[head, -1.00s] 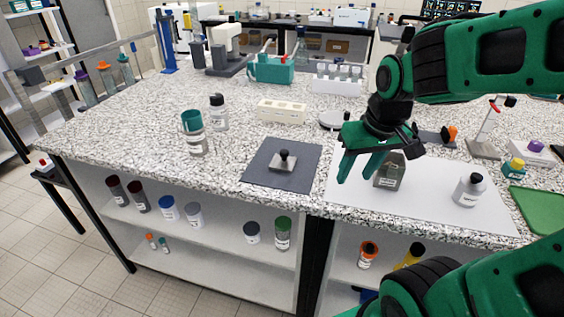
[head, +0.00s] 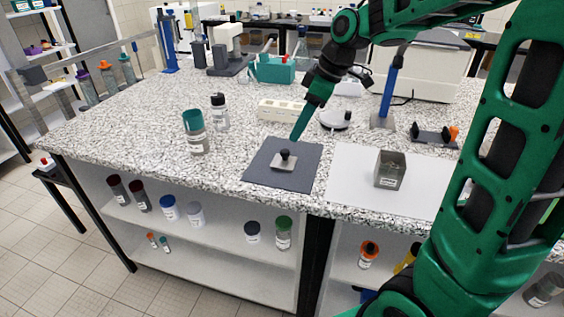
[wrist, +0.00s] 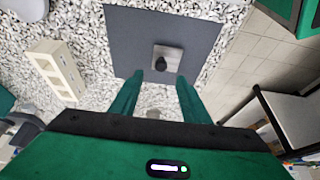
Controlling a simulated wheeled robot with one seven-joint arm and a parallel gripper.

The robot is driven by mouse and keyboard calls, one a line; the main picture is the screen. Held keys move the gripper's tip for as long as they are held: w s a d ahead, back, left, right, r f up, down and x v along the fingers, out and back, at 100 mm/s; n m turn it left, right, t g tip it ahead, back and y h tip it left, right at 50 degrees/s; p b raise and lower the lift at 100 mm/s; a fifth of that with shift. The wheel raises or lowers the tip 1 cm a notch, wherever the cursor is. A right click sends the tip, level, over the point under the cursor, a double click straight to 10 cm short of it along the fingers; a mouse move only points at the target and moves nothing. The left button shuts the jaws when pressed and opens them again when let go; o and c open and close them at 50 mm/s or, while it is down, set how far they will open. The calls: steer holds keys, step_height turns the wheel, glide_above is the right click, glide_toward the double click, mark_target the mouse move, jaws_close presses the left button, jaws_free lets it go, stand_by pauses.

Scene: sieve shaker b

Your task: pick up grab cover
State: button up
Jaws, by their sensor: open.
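The cover is a small grey square plate (head: 284,162) with a black knob on top, lying on a dark grey mat (head: 255,176) on the speckled bench. In the wrist view the cover (wrist: 176,53) lies beyond my fingertips, roughly in line with the gap between them. My gripper (head: 297,138) points down above the back edge of the mat, close to the cover but not touching it. In the wrist view my gripper (wrist: 160,78) is open with nothing between its fingers. An open grey metal box (head: 389,170) stands on the white mat to the right.
A cream rack (head: 281,109) stands behind the dark mat. A teal-capped jar (head: 195,133) and a smaller bottle (head: 218,112) stand to the left. A round white dish (head: 334,119) is behind the white mat (head: 345,185).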

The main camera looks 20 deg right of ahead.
mark_target(285, 150)
steer(key=x, duration=0.8)
steer(key=shift+a+f, duration=0.1)
jaws_close()
